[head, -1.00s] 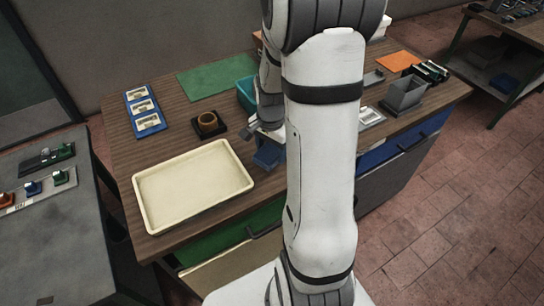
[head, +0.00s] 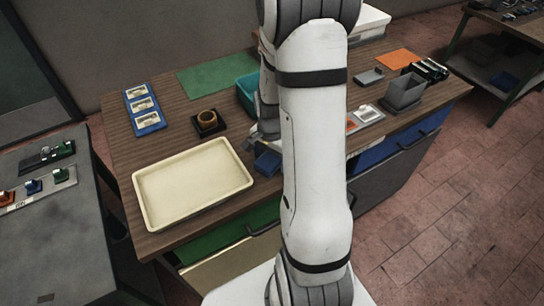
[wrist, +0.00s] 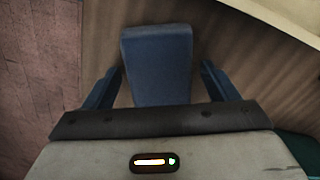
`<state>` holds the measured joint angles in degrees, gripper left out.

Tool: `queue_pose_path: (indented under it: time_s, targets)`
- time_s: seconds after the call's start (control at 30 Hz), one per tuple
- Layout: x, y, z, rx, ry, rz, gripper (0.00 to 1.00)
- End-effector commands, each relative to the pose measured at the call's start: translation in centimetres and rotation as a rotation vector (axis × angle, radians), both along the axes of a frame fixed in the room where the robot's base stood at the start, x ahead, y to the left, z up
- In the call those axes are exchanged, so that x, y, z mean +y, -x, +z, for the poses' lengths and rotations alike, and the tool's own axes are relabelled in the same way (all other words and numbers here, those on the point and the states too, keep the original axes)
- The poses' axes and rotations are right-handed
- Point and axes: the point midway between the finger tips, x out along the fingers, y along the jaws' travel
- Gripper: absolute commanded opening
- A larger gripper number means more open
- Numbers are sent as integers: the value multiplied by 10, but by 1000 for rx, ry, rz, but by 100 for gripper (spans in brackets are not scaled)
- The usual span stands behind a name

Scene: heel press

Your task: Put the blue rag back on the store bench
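The blue rag (head: 267,163) looks like a small folded block. In the head view it is at the front part of the wooden bench (head: 180,115), right of the cream tray, partly hidden by my arm. My gripper is just behind it there, mostly hidden. In the wrist view the blue rag (wrist: 157,65) lies ahead of my gripper (wrist: 160,75), between its two spread fingers. Which bench is the store bench, I cannot tell.
The cream tray (head: 193,184) is left of the rag. A teal bin (head: 246,92) and a dark holder with a brown ring (head: 208,122) stand behind. A grey box (head: 403,92) is at the right. A grey table (head: 50,240) stands left; another bench (head: 520,28) is far right.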

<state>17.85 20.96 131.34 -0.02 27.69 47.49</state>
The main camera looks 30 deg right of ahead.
Motion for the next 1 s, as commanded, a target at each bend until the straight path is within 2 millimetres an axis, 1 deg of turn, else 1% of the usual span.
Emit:
queue_pose_path:
  time_s: [0.23,0.37,0.47,0.8,0.9,1.0]
  targets:
    - [0,0,1,0,0,-1,81]
    - [-1,-1,8,-3,1,-1,81]
    - [-1,-1,22,-5,2,-1,81]
    - [-1,-1,92,-6,2,-2,81]
    - [-1,-1,108,-4,1,-2,81]
    - [-1,0,117,-1,0,-2,81]
